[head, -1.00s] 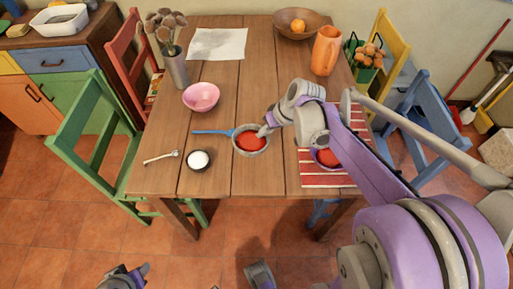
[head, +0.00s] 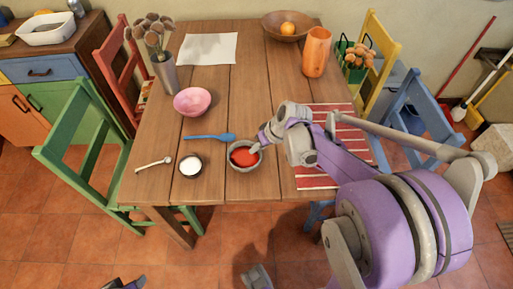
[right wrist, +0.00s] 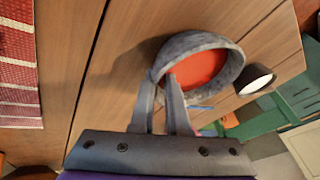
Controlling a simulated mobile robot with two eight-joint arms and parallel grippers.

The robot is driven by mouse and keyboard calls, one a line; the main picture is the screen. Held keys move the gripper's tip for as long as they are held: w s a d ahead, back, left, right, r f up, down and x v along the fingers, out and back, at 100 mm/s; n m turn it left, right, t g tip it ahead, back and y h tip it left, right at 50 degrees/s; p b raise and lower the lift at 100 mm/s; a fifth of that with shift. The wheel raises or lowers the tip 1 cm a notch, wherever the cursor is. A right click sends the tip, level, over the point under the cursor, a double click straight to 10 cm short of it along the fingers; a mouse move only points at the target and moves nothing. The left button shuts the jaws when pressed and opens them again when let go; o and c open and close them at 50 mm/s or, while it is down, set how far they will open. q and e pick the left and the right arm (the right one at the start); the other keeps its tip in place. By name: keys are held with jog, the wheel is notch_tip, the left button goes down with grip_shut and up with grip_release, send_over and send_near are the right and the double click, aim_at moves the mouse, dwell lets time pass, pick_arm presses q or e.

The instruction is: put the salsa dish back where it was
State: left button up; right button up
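The salsa dish (head: 244,157) is a grey round bowl with red salsa, near the front edge of the wooden table. My right gripper (head: 264,140) is at its upper right rim. In the right wrist view the fingers (right wrist: 162,78) straddle the wall of the dish (right wrist: 232,72), one inside and one outside, pinching it. The dish looks about level; I cannot tell whether it is clear of the table. A part of my left gripper (head: 124,284) shows at the bottom edge, cut off, so its opening is unclear.
A blue spatula (head: 208,136) lies just behind the dish. Left of it are a small dark bowl of white stuff (head: 190,166), a spoon (head: 153,164) and a pink bowl (head: 192,101). A red striped mat (head: 312,180) lies right.

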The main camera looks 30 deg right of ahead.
jog(key=shift+o, duration=1.4)
jog(key=shift+r, duration=0.15)
jog(key=shift+s+r, duration=0.1)
jog(key=shift+r, duration=0.25)
jog(key=p+v, duration=0.3)
jog(key=v, duration=0.8)
jog(key=s+a+f+n+h, duration=0.1)
jog(key=s+a+f, duration=0.5)
jog(key=s+a, duration=0.6)
jog(key=shift+s+a+f+h, duration=0.2)
jog(key=shift+s+a+h, duration=0.15)
jog(key=shift+a+h, duration=0.55)
jog(key=shift+r, duration=0.1)
